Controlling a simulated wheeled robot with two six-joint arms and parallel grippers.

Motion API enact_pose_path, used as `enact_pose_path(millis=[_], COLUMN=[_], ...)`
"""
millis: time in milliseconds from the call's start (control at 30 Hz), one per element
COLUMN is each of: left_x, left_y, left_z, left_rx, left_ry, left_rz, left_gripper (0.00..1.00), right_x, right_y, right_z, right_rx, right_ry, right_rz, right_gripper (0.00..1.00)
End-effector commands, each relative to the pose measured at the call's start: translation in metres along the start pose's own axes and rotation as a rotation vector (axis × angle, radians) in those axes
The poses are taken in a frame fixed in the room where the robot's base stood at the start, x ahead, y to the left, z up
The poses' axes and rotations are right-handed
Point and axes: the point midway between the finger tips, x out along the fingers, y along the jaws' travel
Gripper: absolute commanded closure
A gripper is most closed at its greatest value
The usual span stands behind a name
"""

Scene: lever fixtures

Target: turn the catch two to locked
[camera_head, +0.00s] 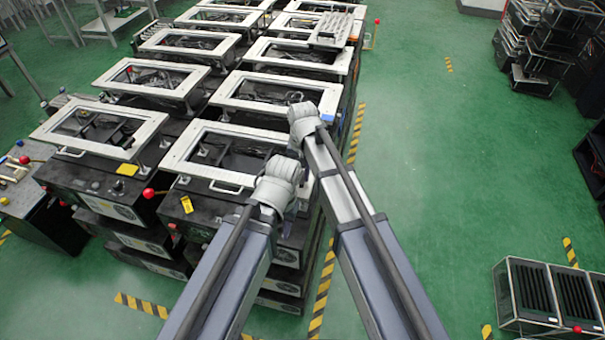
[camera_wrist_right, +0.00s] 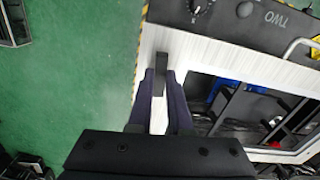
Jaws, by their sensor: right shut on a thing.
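Catch two is a small dark lever (camera_wrist_right: 161,68) on a white frame (camera_wrist_right: 195,58) in the right wrist view. It lies roughly upright in that picture, close to the frame's edge. My right gripper (camera_wrist_right: 162,84) has one finger on each side of the lever and is shut on it. The fingers hide the lever's lower part. A "TWO" label (camera_wrist_right: 289,19) shows upside down on the dark panel beyond. In the head view my right arm's bulky joint hides the catch, and I cannot make out my left gripper behind its arm.
A black knob (camera_wrist_right: 197,6) and a metal handle (camera_wrist_right: 298,46) are near the label. The frame's opening (camera_wrist_right: 262,110) holds dark bars. In the head view, rows of white-framed machines (camera_head: 152,77) fill the left and middle.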

Motion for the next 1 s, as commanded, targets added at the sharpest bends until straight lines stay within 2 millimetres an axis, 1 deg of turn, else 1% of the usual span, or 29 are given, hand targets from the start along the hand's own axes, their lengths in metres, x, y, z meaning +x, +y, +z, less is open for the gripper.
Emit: enact_pose_path(millis=[100, 333, 867, 900, 1000], left_x=[0.0, 0.0, 0.0001, 0.0001, 0.0], left_y=[0.0, 0.0, 0.0, 0.0, 0.0], left_z=[0.0, 0.0, 0.0, 0.0, 0.0], left_rx=[0.0, 0.0, 0.0, 0.0, 0.0], left_ry=[0.0, 0.0, 0.0, 0.0, 0.0], left_rz=[0.0, 0.0, 0.0, 0.0, 0.0], left_gripper=[0.6, 0.6, 0.6, 0.6, 0.6], right_x=[0.0, 0.0, 0.0001, 0.0001, 0.0], right_y=[0.0001, 0.0, 0.0001, 0.0001, 0.0001], right_z=[0.0002, 0.0002, 0.0002, 0.0002, 0.0002], right_rx=[0.055, 0.121, 0.141, 0.141, 0.14], right_ry=[0.0, 0.0, 0.0, 0.0, 0.0], right_rz=[0.0, 0.0, 0.0, 0.0, 0.0], right_gripper=[1.0, 1.0, 1.0, 0.8, 0.69])
